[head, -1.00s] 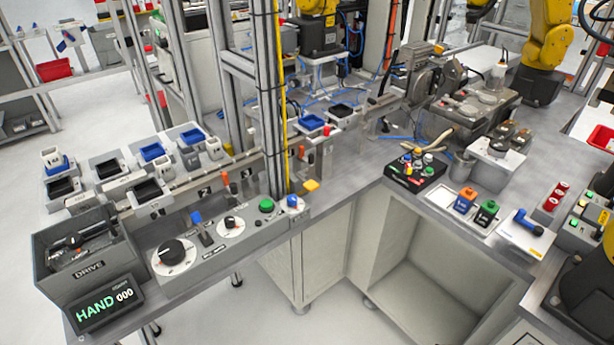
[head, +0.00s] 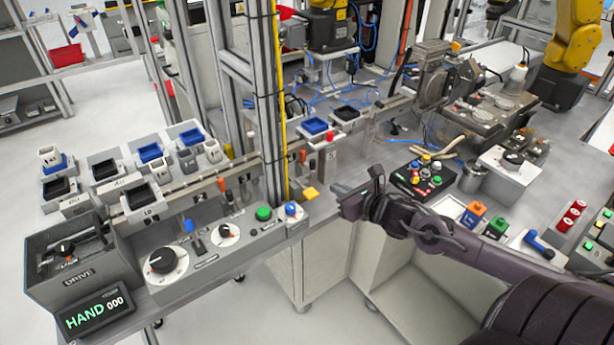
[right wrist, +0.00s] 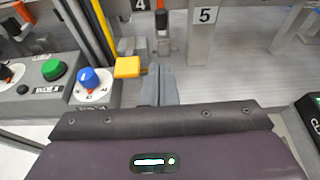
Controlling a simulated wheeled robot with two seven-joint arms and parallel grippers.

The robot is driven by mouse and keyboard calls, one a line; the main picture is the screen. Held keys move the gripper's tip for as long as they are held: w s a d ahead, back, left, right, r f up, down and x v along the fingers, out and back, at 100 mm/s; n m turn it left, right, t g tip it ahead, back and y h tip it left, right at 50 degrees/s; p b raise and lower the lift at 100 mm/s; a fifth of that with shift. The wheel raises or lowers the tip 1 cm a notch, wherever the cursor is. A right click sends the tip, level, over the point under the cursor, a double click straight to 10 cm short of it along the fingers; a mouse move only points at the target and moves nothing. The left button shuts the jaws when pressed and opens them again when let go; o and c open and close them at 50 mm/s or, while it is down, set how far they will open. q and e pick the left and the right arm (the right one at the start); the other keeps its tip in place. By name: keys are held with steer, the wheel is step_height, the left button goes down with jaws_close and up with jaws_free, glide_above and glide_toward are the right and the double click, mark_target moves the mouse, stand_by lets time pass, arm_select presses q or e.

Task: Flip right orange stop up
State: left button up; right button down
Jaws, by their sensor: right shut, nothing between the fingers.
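The right orange stop (head: 303,157) stands at the rail, just behind the yellow upright cable. In the right wrist view, a dark stop with an orange top (right wrist: 162,20) stands between the number 4 and 5 plates, cut by the top edge. A second orange stop (head: 222,187) is farther left on the rail. My right gripper (head: 339,200) is in front of the rail, to the right of a yellow tab. It is shut and empty. Its closed fingers (right wrist: 158,82) point toward the stop, with a gap between. My left gripper is out of view.
The yellow tab (right wrist: 127,67) is close to the left of my fingers. A blue knob (head: 293,211) and a green button (head: 263,214) sit on the control panel. A metal post (head: 268,120) rises left of the stop. Bare table lies right of my fingers.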

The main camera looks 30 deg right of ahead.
stand_by(0.3)
steer(key=p+x, duration=0.1)
steer(key=x, duration=0.7)
steer(key=shift+w+d, duration=0.1)
steer(key=shift+x, duration=0.85)
steer(key=shift+f, duration=0.1)
